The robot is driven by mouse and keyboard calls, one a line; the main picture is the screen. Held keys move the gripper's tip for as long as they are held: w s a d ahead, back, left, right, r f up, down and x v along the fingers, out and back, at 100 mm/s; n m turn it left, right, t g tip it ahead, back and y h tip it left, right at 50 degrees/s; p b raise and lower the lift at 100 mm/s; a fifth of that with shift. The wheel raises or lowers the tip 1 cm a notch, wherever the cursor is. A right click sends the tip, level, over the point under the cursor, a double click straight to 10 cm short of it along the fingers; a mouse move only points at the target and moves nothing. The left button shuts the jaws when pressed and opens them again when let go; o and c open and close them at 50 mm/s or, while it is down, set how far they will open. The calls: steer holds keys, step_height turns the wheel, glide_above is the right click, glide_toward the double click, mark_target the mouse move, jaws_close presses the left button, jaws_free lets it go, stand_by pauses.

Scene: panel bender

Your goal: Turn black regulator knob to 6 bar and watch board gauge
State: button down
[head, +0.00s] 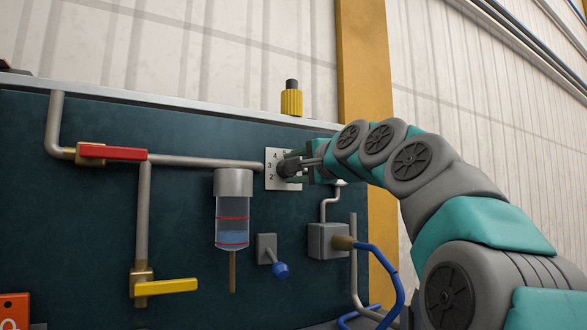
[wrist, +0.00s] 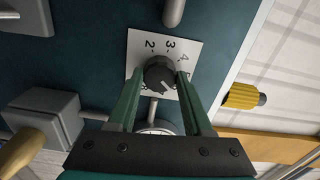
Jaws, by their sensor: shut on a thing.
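The black regulator knob (wrist: 158,74) sits on a white scale plate (wrist: 139,46) with the numbers 2, 3 and 4 readable; other marks are hidden by my fingers. My gripper (wrist: 160,80) has its two green fingers on either side of the knob and is shut on it. A light pointer mark on the knob faces the lower right in the wrist view. In the head view the scale plate (head: 271,180) is on the dark board, and my gripper (head: 290,167) reaches it from the right. A round, pale-rimmed part (wrist: 155,127), perhaps the gauge, shows between my fingers; no reading is visible.
Left of the plate are a red-handled valve (head: 112,153), a clear bowl with bluish liquid (head: 232,222) and a yellow-handled valve (head: 165,286). Below are a blue-knobbed lever (head: 280,269) and a grey box (head: 327,241) with a blue hose (head: 390,266). A yellow cylinder (head: 291,102) stands above.

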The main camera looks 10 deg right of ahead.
stand_by(0.3)
steer(key=shift+c, duration=1.5)
jaws_free()
steer(key=b+v, duration=0.1)
steer(key=v, duration=0.6)
steer(key=shift+s+d, duration=0.15)
steer(key=shift+s, duration=0.2)
